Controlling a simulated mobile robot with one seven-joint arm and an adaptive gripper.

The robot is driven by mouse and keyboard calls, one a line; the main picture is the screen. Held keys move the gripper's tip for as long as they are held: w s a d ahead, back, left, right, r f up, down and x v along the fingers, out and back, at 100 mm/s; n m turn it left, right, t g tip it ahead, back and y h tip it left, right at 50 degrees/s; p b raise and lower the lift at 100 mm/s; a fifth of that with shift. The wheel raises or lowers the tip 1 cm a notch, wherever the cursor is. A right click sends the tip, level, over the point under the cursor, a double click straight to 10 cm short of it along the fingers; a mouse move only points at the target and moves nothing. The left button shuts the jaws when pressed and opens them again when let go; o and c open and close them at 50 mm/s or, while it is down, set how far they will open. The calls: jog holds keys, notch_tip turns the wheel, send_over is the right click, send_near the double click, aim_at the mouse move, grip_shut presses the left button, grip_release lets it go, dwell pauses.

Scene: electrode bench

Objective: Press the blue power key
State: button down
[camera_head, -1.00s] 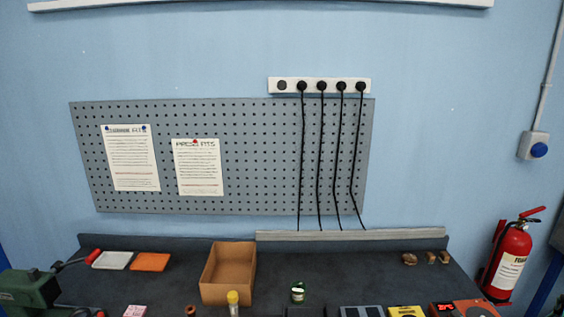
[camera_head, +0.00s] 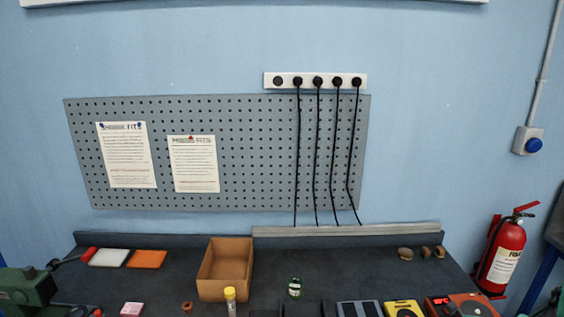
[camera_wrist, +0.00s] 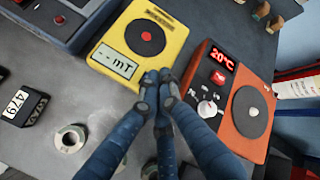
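My gripper (camera_wrist: 158,80) shows in the wrist view with its dark blue fingers together and nothing seen between them. Its tips are over the lower right edge of a yellow meter (camera_wrist: 150,38) with a display reading "-- mT". To the right is an orange-red hot plate (camera_wrist: 224,88) with a "20°C" display, a lit red key (camera_wrist: 218,77) and a white knob (camera_wrist: 207,109). I cannot make out a blue key on these devices. A round blue button (camera_head: 534,145) sits on a grey wall box at the right in the head view.
A dark device (camera_wrist: 65,22), a black block marked 479 (camera_wrist: 20,105) and a metal ring (camera_wrist: 69,138) lie left of my gripper. A cardboard box (camera_head: 226,270) stands mid-bench. A fire extinguisher (camera_head: 502,258) is at the right.

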jog(key=shift+r, duration=0.25)
jog(key=shift+r+p, duration=1.5)
jog(key=shift+r, duration=1.4)
jog(key=s+a+r+n+g+y, duration=0.1)
jog(key=s+a+r+n, duration=0.3)
jog(key=a+r, duration=0.55)
jog(key=s+a+r+n+g+y, duration=0.1)
jog(key=s+a+r+n+y, duration=0.1)
jog(key=a+r+n, duration=0.75)
jog(key=s+a+r+n+h, duration=0.2)
jog(key=s+a+r+n, duration=0.1)
jog(key=s, duration=0.6)
jog(key=s+a+r+n+g+h, duration=0.1)
jog(key=s+a+r+n+h, duration=0.1)
jog(key=s, duration=0.7)
jog(key=a+r+n, duration=0.1)
jog(key=a+n, duration=0.1)
jog(key=shift+s+a+h, duration=0.15)
jog(key=shift+a+h, duration=0.15)
jog(key=shift+a, duration=0.05)
